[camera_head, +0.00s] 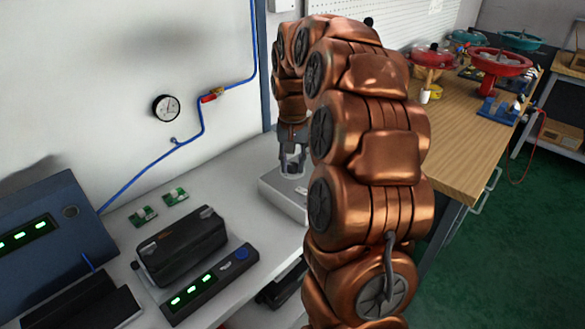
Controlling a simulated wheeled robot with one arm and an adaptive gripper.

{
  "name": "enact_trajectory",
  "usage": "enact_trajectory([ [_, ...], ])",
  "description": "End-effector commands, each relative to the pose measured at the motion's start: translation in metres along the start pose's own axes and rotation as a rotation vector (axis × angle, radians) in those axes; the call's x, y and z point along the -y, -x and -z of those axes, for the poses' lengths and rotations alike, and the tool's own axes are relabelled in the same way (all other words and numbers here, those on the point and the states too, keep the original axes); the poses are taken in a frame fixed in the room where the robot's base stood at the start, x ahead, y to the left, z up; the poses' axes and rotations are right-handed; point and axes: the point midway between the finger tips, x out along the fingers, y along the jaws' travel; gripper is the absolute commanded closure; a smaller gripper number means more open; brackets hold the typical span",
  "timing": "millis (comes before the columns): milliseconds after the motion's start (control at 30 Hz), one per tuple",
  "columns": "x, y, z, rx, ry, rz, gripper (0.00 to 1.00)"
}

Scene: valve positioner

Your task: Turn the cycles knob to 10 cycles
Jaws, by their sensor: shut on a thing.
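My gripper (293,171) points down at the top of a light grey box (279,198) on the white bench. Its fingertips are at the box's top face, shut on the small cycles knob there. The knob is mostly hidden between the fingers and too small to read. Its pointer and any scale marks for the cycles cannot be made out. My copper-coloured arm covers the right side of the box.
Left of the box are a black case (183,246), a panel with green lights (208,285) and green circuit boards (176,196). A gauge (166,108) and blue hose (150,186) are at the wall. A wooden workbench (465,150) with red valves stands right.

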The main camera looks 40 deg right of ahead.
Motion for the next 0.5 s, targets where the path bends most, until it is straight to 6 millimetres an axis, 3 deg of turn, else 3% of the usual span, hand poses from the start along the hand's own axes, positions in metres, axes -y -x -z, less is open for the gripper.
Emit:
enact_trajectory([
  [500, -0.0001, 0.0004, -0.0001, 0.001, -0.059, 0.001, 1.00],
])
